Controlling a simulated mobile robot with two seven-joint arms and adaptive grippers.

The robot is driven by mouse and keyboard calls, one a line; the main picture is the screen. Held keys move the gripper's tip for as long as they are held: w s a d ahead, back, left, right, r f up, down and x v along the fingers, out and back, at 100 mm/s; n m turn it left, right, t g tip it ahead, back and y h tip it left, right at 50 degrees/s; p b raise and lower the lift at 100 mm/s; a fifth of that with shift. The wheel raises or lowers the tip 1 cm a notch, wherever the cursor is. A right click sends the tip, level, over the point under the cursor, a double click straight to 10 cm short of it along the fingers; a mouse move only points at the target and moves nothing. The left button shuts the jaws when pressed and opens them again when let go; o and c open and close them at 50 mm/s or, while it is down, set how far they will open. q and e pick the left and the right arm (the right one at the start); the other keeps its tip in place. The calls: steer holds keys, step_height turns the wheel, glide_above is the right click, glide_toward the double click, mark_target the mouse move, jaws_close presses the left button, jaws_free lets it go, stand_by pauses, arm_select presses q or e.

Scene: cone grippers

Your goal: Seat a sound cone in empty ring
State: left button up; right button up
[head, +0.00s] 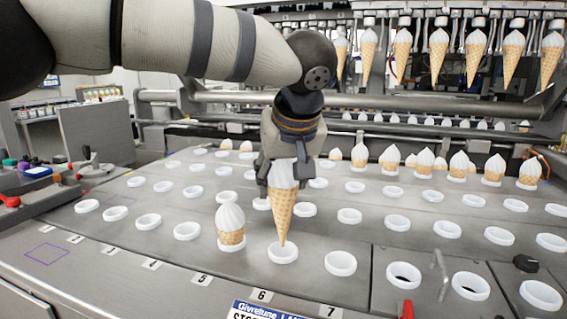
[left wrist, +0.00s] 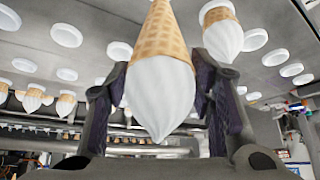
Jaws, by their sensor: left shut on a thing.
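My left gripper (head: 280,182) points down and is shut on a cone (head: 281,215) with white ice cream on top. The cone hangs upright, its tip at the white ring (head: 283,252) in the front row, near the label 6. I cannot tell whether the tip is inside the ring or just above it. In the left wrist view the cone (left wrist: 162,85) shows between the two fingers (left wrist: 160,100). Another cone (head: 231,225) sits in the ring just to the left. My right gripper is not in view.
Empty white rings stand in rows on the metal deck, such as one to the right (head: 341,263). Several seated cones (head: 459,164) line the back row. More cones (head: 437,55) hang from a rack at the back right. A small handle (head: 440,272) stands up at the front right.

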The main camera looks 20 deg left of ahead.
mark_target(285, 223)
arm_select(q)
steer(key=shift+f, duration=5)
steer(key=o, duration=0.9)
steer(key=v, duration=1.2)
steer(key=shift+f, duration=0.1)
